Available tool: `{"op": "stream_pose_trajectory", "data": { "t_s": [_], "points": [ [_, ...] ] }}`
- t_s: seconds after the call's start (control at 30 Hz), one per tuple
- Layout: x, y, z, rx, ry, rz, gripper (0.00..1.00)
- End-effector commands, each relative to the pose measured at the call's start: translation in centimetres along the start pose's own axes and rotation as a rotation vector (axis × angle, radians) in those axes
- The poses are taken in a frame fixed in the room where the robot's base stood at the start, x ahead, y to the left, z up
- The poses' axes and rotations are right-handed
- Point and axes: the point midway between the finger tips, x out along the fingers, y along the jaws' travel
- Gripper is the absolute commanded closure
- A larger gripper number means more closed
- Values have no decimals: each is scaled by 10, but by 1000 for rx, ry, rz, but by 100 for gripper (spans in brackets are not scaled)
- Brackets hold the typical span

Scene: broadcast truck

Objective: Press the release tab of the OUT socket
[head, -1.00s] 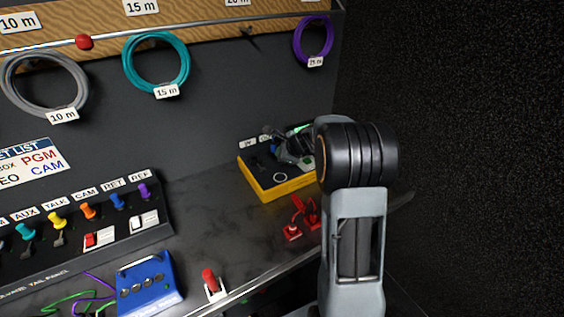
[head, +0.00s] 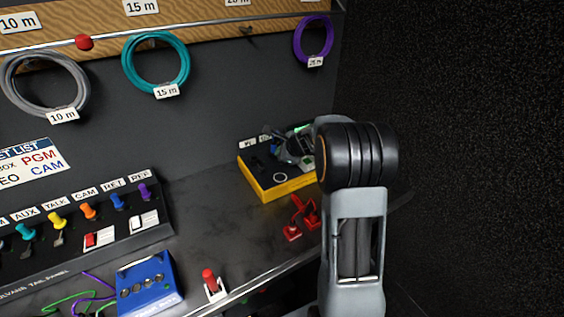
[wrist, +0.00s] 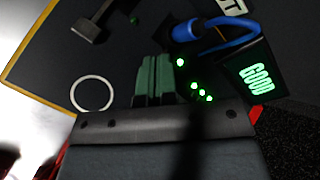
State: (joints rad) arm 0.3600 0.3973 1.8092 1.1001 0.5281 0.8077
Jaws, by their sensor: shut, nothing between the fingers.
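The yellow-edged tester box (head: 280,188) stands on the bench in the head view, partly behind my arm. In the wrist view its dark top face (wrist: 50,60) fills most of the picture. A blue cable with a dark blue plug (wrist: 185,31) sits at the top right, beside a partly cropped white label (wrist: 232,5) ending in "T". I cannot make out the release tab clearly. My gripper (wrist: 155,62) is shut and empty over the box face, its greenish fingertips just left of and below the plug. Whether they touch anything I cannot tell.
A screen (wrist: 255,72) lit "GOOD" and several green lights lie right of the fingers. A white ring (wrist: 92,93) and a grey metal piece (wrist: 88,30) lie left. Red pieces (head: 298,222) stand before the box; a dark wall rises at right.

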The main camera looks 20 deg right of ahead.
Motion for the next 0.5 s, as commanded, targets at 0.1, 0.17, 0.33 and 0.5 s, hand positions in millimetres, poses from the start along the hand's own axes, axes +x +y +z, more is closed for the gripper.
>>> {"op": "stream_pose_trajectory", "data": {
  "t_s": [0.1, 0.17, 0.33, 0.5],
  "points": [
    [0, 0, 0, 0, 0, 0, 100],
    [0, 0, 0, 0, 0, 0, 100],
    [4, 3, -3, 0, 0, 0, 100],
    [6, 5, -5, 0, 0, 0, 100]
  ]
}}
